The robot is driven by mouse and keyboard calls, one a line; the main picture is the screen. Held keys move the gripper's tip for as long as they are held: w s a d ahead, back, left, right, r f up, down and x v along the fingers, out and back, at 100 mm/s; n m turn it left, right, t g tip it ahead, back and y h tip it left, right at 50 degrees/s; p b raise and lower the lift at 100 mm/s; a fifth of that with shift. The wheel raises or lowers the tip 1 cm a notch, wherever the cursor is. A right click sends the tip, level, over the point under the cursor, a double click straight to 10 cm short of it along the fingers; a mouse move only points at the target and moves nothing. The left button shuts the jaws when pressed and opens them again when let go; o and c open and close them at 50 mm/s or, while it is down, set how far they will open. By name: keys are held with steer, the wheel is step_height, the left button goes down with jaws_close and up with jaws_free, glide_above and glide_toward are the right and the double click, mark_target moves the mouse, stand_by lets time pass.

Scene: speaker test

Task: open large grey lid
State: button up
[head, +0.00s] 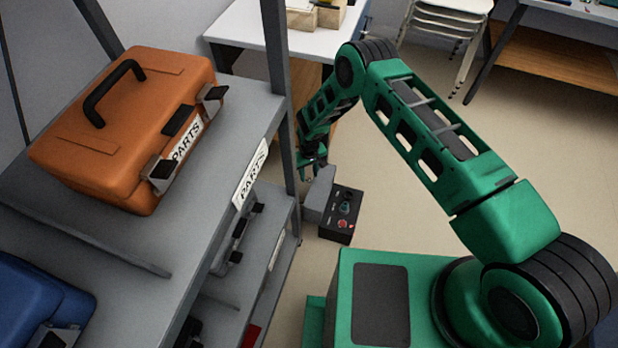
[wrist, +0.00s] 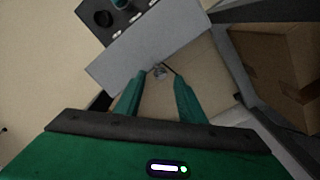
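A plain grey panel (head: 319,194), which may be the large grey lid, adjoins a dark control face (head: 342,214) with a green knob and a red button. In the wrist view the grey panel (wrist: 150,45) spans the top middle, with the control face (wrist: 112,18) beyond it. I cannot tell whether it is a lid or how far open it is. My gripper (wrist: 158,74) is open, its green fingers apart at the panel's near edge. A small metallic piece shows between the fingertips; contact is unclear. In the head view the gripper (head: 316,166) is small and partly hidden.
A grey shelf rack (head: 235,130) stands at left, its post close to my arm. It bears an orange PARTS case (head: 130,125) and a blue case (head: 35,300); a grey case (head: 238,240) sits lower. A white table (head: 245,25) stands behind.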

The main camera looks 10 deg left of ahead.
steer(key=shift+f, duration=1.35)
jaws_close()
